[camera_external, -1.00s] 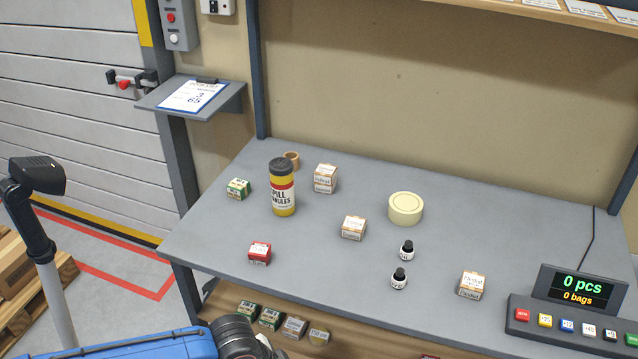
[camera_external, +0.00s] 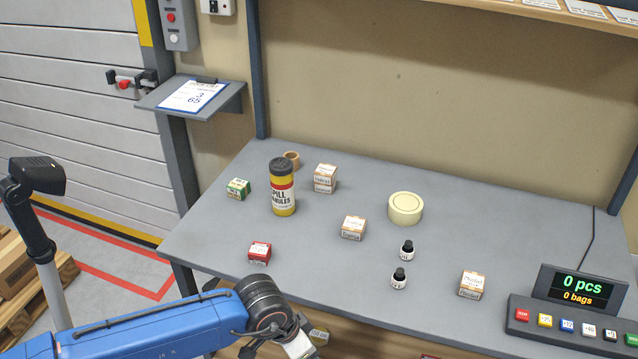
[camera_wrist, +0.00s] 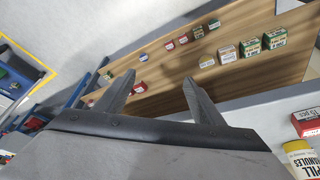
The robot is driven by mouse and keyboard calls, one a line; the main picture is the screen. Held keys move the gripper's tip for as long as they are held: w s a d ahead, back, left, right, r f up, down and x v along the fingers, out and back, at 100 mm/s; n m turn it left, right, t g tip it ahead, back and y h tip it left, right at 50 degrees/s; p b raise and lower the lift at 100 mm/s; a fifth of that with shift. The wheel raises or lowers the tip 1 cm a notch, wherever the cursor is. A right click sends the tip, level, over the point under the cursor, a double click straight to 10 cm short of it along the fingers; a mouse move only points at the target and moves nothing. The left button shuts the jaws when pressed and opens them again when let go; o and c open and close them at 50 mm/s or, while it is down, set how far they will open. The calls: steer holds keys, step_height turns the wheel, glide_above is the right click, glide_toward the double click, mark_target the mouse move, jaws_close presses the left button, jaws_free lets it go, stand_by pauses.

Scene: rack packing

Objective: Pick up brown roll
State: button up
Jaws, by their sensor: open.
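The brown roll (camera_external: 292,158) sits at the back left of the grey table (camera_external: 330,250), partly hidden behind the yellow spill granules canister (camera_external: 283,190). I cannot make it out in the wrist view. My gripper (camera_wrist: 150,88) shows in the wrist view with its two fingers apart and nothing between them. It points at a wooden shelf below the tabletop, well away from the roll. In the external view my arm is at the table's front edge, and the fingertips are out of sight.
A green box (camera_external: 238,189), a white-orange box (camera_external: 325,178) and the canister stand around the roll. A red box (camera_external: 260,253), a cream tape roll (camera_external: 405,208) and two small bottles stand farther off. Small boxes (camera_wrist: 226,54) line the wooden shelf (camera_wrist: 160,75).

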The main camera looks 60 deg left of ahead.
steer(key=w+a+r+n+g, duration=0.1)
steer(key=w+a+r+n, duration=0.2)
steer(key=w+a+r, duration=0.5)
steer(key=w+a+r+n+g, duration=0.1)
steer(key=w+a+r+n, duration=0.1)
steer(key=w+a+r, duration=0.65)
steer(key=n+g, duration=0.2)
steer(key=n, duration=0.7)
glide_above(291, 155)
steer(key=f, duration=0.7)
steer(key=shift+w+d+f, duration=0.1)
steer(key=shift+d+f, duration=0.05)
steer(key=shift+d, duration=0.1)
steer(key=shift+a+f, duration=0.15)
steer(key=shift+f, duration=3.65)
steer(key=shift+c, duration=0.2)
